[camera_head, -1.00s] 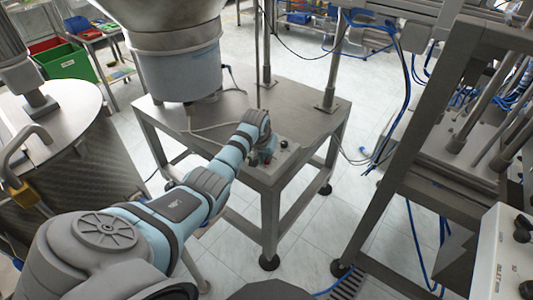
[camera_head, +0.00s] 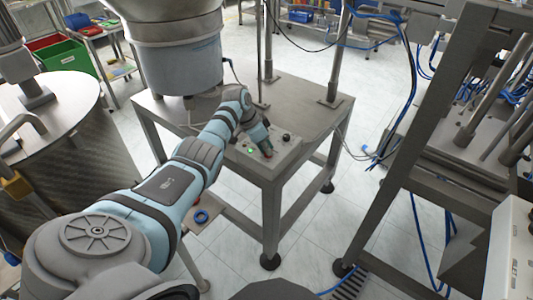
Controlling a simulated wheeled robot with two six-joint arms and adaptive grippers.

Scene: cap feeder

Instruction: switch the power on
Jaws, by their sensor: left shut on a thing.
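A grey control panel (camera_head: 262,165) sits on the front corner of the steel table. A small green light (camera_head: 250,151) glows on it. A black knob (camera_head: 286,137) stands at its right rear. My left arm reaches in from the left, and my left gripper (camera_head: 266,148) is over the panel, between the green light and the black knob. It is shut on a small switch, mostly hidden by the fingers; a bit of red (camera_head: 268,155) shows at the tips. My right gripper is not in view.
A large steel feeder bowl (camera_head: 177,55) hangs over the table's left rear. A round steel drum (camera_head: 55,105) stands at the left. A dark metal frame (camera_head: 420,135) and a white control box (camera_head: 510,255) stand at the right. A blue ring (camera_head: 201,216) lies below the arm.

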